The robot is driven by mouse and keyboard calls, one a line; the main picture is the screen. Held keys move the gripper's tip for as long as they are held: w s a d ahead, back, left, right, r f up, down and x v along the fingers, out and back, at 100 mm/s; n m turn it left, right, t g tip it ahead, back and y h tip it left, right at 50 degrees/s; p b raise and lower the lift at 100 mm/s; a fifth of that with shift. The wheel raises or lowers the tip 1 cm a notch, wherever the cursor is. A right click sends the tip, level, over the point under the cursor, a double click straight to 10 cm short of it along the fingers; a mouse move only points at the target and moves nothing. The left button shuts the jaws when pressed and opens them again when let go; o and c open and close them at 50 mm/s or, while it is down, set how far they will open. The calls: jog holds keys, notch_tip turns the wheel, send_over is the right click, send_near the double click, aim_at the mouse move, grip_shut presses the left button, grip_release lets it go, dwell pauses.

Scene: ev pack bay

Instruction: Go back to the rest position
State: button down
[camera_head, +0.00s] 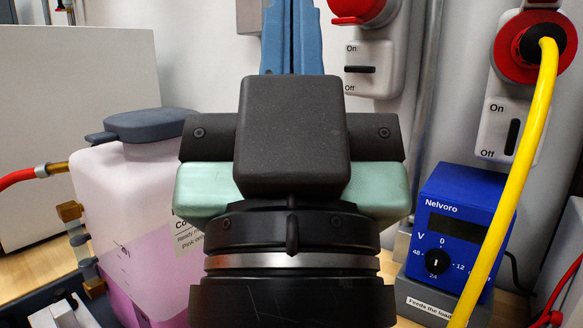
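My gripper (291,30) is in the middle of the head view, seen from behind its dark wrist. Its two blue fingers point up and away toward the wall. They lie side by side with only a thin seam between them, so it looks shut, with nothing visible in it. The fingertips run to the top edge of the picture. My wrist hides what lies directly behind it.
A jug of pink liquid (115,210) stands close on the left. A blue Nelvoro meter (455,225) stands on the right, with a yellow cable (510,190) crossing before it. Switched sockets (510,125) (375,68) are on the wall. A pale panel (70,100) is at the left.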

notch_tip(320, 180, up, 28)
jog(key=p, duration=2.5)
jog(key=shift+f, duration=0.2)
